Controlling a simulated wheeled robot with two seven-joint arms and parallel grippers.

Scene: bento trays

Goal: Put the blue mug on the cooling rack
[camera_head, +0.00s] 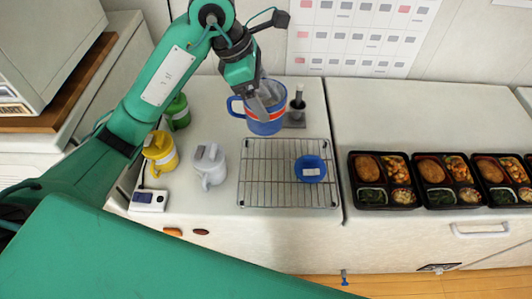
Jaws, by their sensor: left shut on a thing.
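The blue mug (265,122) is held in my left gripper (268,98), whose fingers reach into its open top and are shut on it. The mug looks upright, its handle to the left, at the back edge of the cooling rack in the picture. I cannot tell its exact height above the counter. The wire cooling rack (262,183) lies flat on the white counter. A blue round item with a pale label (310,169) sits on the rack's right half. My right gripper is not in view.
A yellow mug (160,153), a white mug (210,165) and a green mug (178,112) stand left of the rack. A grey holder (297,106) stands behind it. A small white device (149,200) is at front left. Bento trays (383,206) line the right counter.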

